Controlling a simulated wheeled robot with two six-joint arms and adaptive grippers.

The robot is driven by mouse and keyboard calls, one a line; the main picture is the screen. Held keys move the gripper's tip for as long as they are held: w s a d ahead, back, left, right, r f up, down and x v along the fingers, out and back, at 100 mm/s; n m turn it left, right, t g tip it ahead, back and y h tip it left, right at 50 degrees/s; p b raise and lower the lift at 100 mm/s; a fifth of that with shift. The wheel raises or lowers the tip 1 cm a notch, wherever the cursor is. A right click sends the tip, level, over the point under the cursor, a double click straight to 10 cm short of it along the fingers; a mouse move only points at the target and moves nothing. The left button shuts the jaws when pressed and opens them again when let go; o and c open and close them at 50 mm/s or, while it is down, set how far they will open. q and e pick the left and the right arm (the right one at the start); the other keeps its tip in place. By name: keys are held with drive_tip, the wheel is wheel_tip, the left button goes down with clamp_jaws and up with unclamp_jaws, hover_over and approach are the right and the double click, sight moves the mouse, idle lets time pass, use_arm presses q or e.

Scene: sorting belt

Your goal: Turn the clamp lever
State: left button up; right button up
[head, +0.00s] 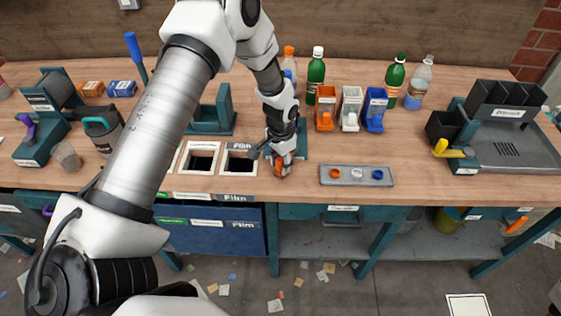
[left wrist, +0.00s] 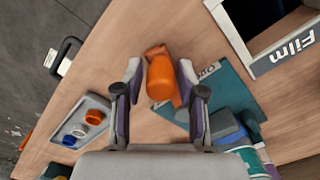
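My left gripper (head: 283,158) points down at the front edge of the bench; it also shows in the left wrist view (left wrist: 160,75). Its fingers are apart, one on each side of a rounded orange part (left wrist: 162,80). I cannot tell whether either finger touches it. In the head view only a bit of orange (head: 279,171) shows by the fingertips. A teal plate (left wrist: 232,88) with a partly hidden white label lies beside the orange part. I cannot tell for sure that the orange part is the clamp lever. A yellow lever (head: 446,151) stands further right. My right gripper is out of view.
White-framed openings, one marked Film (head: 240,163), lie left of the gripper. A grey tray (head: 356,182) with caps lies to the right. Bottles (head: 316,72) and small orange, white and blue bins (head: 350,97) stand behind.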

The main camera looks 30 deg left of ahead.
use_arm(q)
clamp_jaws()
drive_tip(key=shift+a, duration=0.1)
